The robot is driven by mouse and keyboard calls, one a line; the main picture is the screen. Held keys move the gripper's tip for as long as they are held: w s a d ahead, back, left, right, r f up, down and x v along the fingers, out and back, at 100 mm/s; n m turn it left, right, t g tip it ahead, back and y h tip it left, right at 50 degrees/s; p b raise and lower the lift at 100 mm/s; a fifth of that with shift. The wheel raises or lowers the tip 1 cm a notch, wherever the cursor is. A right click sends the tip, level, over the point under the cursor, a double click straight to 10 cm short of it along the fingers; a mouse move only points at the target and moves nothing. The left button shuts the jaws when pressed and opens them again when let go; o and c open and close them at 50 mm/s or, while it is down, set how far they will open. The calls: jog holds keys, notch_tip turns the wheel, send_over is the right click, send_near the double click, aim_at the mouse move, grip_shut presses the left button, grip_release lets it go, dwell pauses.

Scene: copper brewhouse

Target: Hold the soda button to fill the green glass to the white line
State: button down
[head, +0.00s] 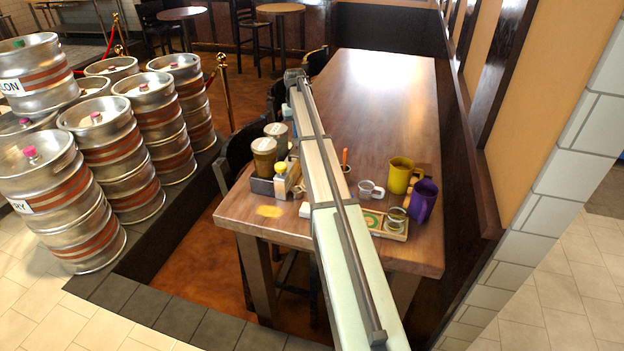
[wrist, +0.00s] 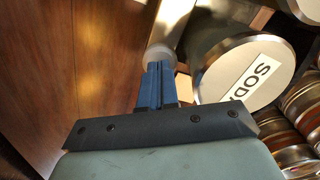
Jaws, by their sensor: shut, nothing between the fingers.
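In the wrist view my gripper (wrist: 159,66) has its blue fingers together, with nothing between them. Just beyond the fingertips is a pale round post (wrist: 166,45); I cannot tell whether they touch. To the right is a large round metal-rimmed face (wrist: 232,82) with a white label (wrist: 250,80) reading "SOD", its end hidden or cut off. I cannot tell which part is the soda button. In the head view my arm reaches over the table, its far end (head: 294,76) high in the picture. A small glass (head: 397,217) stands on a wooden tray (head: 391,236); its green colour is unclear.
Steel kegs (head: 112,150) stand at left. The table's far half is clear. My arm hides part of the table.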

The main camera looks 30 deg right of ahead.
jog(key=shift+f, duration=0.95)
dwell(5.4)
jog(key=shift+r, duration=2.9)
